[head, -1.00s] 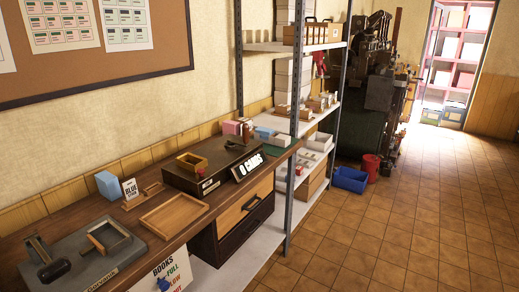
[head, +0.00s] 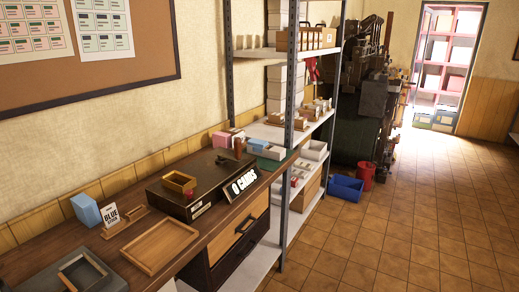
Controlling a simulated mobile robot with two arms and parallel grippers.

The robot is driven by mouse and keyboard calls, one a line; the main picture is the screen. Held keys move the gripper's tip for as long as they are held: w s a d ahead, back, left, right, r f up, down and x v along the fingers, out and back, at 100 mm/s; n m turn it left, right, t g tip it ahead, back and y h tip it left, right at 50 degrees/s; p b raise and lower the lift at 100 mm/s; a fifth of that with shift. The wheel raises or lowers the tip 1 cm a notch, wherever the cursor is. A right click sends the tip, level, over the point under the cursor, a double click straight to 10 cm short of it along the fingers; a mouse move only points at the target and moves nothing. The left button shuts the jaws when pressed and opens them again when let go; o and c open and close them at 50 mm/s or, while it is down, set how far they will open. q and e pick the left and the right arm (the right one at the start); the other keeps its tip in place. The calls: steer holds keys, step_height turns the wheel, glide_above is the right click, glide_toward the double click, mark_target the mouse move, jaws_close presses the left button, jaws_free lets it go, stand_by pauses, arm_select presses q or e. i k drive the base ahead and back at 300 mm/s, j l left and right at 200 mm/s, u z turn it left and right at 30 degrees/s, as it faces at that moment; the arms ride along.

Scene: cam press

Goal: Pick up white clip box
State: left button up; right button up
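I cannot tell which thing is the white clip box, as no label for it is readable. White boxes stand on the metal shelf unit beyond the bench: a tall stack of white boxes (head: 275,84), small boxes (head: 301,124) on the middle shelf, and open white bins (head: 314,150) on the shelf below. Neither of my grippers is in view.
The wooden bench (head: 60,247) along the left wall holds a wooden tray (head: 158,246), a blue box (head: 86,210) and a dark case (head: 200,185). A blue bin (head: 346,188) and red bucket (head: 366,176) stand on the floor. The tiled floor (head: 430,220) at right is clear.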

mark_target(277, 154)
steer(key=u, duration=0.5)
steer(key=i+l+u, duration=0.2)
steer(key=u, duration=0.15)
steer(key=i+l+u, duration=0.1)
steer(key=l+u, duration=0.2)
steer(key=i+l+u, duration=0.1)
steer(key=l+u, duration=0.25)
steer(key=l, duration=0.15)
steer(key=i+l+u, duration=0.25)
steer(key=l, duration=1.3)
steer(key=l+u, duration=0.25)
steer(key=l, duration=2.55)
